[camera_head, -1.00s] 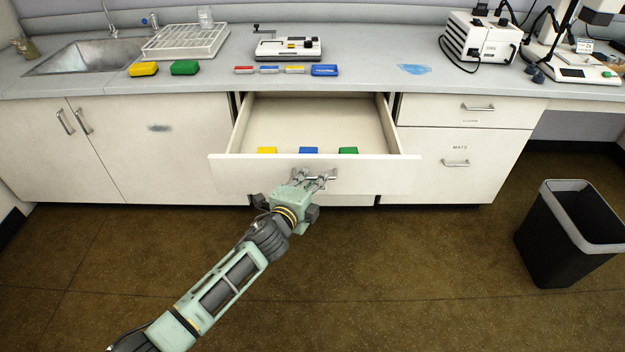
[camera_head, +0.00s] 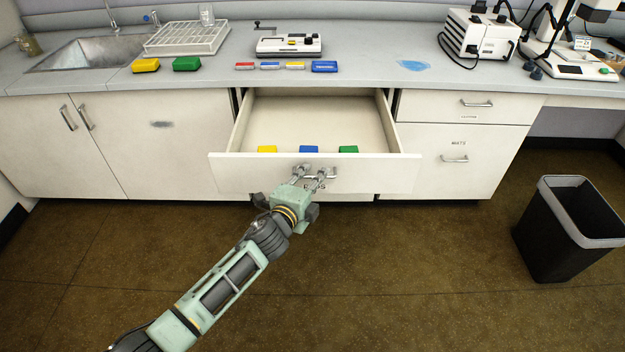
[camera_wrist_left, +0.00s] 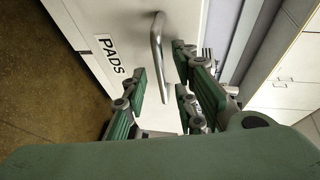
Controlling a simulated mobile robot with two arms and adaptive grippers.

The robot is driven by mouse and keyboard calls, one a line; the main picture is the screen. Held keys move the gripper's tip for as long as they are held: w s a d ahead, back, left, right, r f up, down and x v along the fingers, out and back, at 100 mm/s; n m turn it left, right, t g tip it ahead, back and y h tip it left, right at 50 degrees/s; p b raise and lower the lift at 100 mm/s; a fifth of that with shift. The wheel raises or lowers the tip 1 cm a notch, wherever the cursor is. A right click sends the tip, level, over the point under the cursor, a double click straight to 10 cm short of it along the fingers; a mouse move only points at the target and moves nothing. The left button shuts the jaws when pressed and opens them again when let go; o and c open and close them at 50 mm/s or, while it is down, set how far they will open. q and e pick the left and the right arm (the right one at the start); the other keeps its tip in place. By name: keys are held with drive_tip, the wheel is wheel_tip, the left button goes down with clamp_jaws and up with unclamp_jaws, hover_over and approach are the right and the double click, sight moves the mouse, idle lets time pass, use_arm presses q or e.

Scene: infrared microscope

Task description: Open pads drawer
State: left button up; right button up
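The pads drawer (camera_head: 225,172) is pulled out from the counter, its inside in plain view. Its front carries a metal bar handle (camera_head: 333,172); the handle (camera_wrist_left: 157,45) and the PADS label (camera_wrist_left: 111,55) show in the left wrist view. My left gripper (camera_head: 311,171) is at the handle. In the left wrist view its fingers (camera_wrist_left: 160,75) are spread apart, with the handle's lower end between them and gaps visible. Yellow (camera_head: 267,149), blue (camera_head: 308,149) and green (camera_head: 348,149) pads lie in the drawer near its front. My right gripper is out of view.
A MATS drawer (camera_head: 425,165) and a smaller drawer above it are shut at right. A black bin (camera_head: 545,235) stands on the floor at right. The counter (camera_head: 375,65) holds coloured pads, a rack and instruments. The floor before the drawer is otherwise clear.

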use_arm(q)
drive_tip(key=v, duration=1.2)
idle(0.4)
